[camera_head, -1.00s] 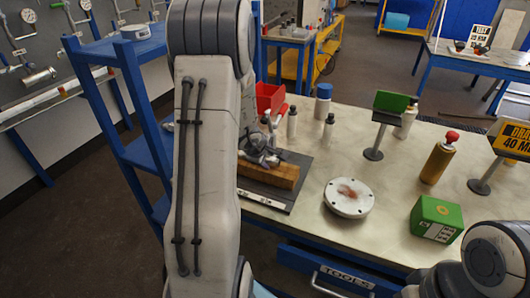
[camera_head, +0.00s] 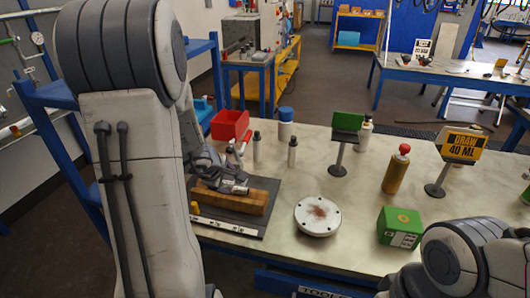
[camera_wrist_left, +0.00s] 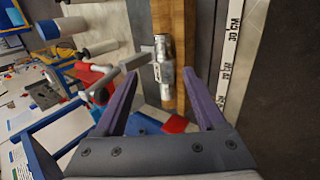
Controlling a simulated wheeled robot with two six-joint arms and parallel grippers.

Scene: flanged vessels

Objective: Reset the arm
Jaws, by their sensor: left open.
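My left arm comes in from the left in the head view, and its gripper (camera_head: 226,172) is near a wooden block (camera_head: 256,203) on a dark mat (camera_head: 275,190). A small metal fitting (camera_wrist_left: 163,68) lies on the block. In the left wrist view my left gripper (camera_wrist_left: 160,74) has its two purple fingers spread, with nothing held between them. The fitting shows beyond the fingertips, apart from them as far as I can tell. My right gripper is not in view; only part of my right arm shows at lower right.
A white round flange (camera_head: 317,216) lies right of the mat. A green box (camera_head: 400,227), a gold bottle (camera_head: 396,170), a green sign (camera_head: 346,122) and a yellow sign (camera_head: 462,144) stand further right. Small bottles and a red bin (camera_head: 230,125) are behind the mat.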

